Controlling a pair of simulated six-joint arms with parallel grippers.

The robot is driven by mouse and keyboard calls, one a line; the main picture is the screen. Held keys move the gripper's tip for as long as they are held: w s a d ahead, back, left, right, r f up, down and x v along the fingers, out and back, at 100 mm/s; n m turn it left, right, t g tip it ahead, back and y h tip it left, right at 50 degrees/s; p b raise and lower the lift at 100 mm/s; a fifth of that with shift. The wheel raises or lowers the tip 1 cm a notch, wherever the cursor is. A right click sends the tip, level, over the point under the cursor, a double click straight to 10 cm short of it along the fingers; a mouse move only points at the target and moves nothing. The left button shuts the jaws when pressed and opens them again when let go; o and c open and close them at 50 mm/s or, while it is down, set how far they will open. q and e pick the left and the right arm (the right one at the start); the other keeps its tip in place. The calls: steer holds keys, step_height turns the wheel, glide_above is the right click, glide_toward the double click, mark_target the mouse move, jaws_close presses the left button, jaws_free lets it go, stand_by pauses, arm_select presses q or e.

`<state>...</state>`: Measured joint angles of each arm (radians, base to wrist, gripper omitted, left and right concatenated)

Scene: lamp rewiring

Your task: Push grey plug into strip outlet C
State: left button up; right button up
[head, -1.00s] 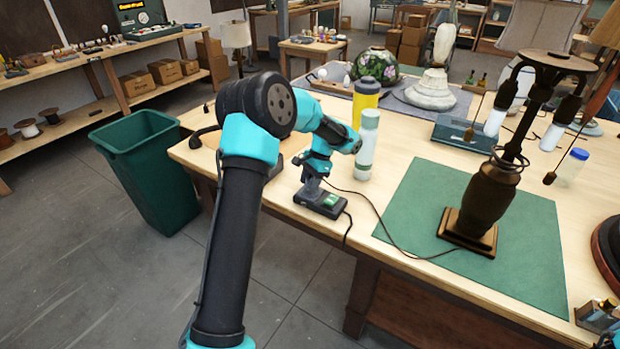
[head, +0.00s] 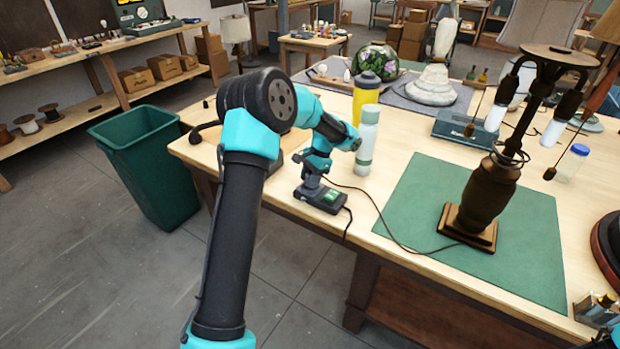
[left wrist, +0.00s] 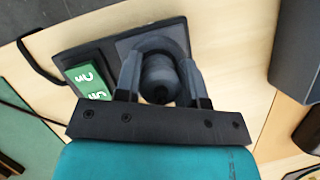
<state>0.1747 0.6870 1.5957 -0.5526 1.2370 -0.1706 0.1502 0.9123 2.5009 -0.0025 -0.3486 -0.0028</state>
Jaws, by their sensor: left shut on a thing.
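My left gripper (head: 312,182) points down over a small dark unit with a green switch (head: 331,196) near the table's front left edge. In the left wrist view, my left gripper (left wrist: 160,72) is shut on the dark grey plug (left wrist: 158,88), one finger on each side. The plug is over a square dark part of the unit, beside the green switch (left wrist: 88,78). I cannot tell how deep the plug sits or read an outlet letter. My right gripper is not in view.
A white-green bottle (head: 367,140) and a yellow bottle (head: 366,97) stand just behind the gripper. A thin dark cord (head: 390,232) runs right, across a green mat (head: 530,270), towards a brown lamp (head: 487,205). A green bin (head: 150,170) stands left of the table.

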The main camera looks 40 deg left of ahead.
arm_select(q)
steer(key=shift+f, duration=0.1)
steer(key=o, duration=0.9)
steer(key=shift+c, duration=0.2)
steer(key=shift+o, duration=0.7)
steer(key=shift+r, duration=3.55)
steer(key=shift+f, duration=0.1)
